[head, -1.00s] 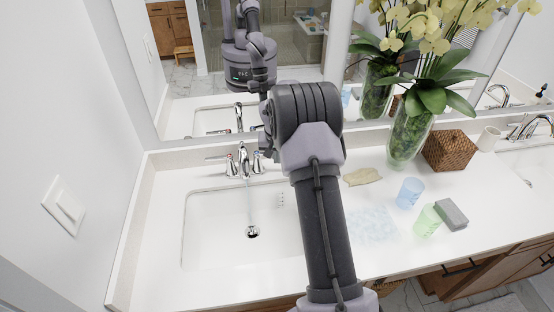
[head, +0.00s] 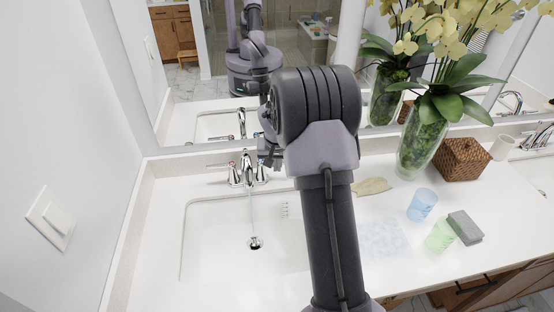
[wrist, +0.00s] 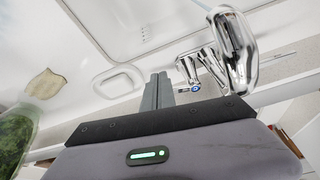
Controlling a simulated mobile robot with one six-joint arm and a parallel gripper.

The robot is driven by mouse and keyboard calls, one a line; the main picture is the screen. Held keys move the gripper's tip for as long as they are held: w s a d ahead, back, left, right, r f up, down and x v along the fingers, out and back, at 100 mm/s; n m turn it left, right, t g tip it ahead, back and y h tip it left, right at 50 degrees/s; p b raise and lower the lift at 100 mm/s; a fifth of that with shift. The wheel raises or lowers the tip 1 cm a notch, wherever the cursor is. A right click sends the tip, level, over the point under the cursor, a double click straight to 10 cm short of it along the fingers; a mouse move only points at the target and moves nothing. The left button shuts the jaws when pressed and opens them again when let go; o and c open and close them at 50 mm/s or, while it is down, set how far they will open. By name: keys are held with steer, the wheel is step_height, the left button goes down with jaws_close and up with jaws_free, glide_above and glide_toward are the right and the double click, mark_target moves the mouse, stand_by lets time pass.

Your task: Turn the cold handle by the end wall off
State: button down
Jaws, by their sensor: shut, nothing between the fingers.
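The chrome faucet (head: 247,168) stands behind the left sink, near the left wall. A thin stream of water (head: 252,208) falls from its spout into the basin. The handle with a blue mark (wrist: 192,72) shows in the wrist view beside a large chrome part in front. In the head view the right-hand handle (head: 262,171) stands close to my gripper (head: 271,158), which is partly hidden by my arm. In the wrist view my gripper (wrist: 158,84) is shut and empty, just left of the blue-marked handle. I cannot tell whether they touch.
The sink basin (head: 205,245) lies in front of the faucet. A mirror (head: 185,105) rises behind. To the right are a yellowish soap-like piece (head: 372,186), blue cup (head: 422,205), green cup (head: 440,236), grey block (head: 465,227), flower vase (head: 422,145) and basket (head: 462,160).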

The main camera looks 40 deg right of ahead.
steer(key=w+d+f, duration=0.2)
steer(key=w, duration=0.1)
steer(key=shift+w+d+f, duration=0.25)
steer(key=shift+d+f, duration=0.1)
steer(key=shift+w+d, duration=0.5)
steer(key=shift+d, duration=0.15)
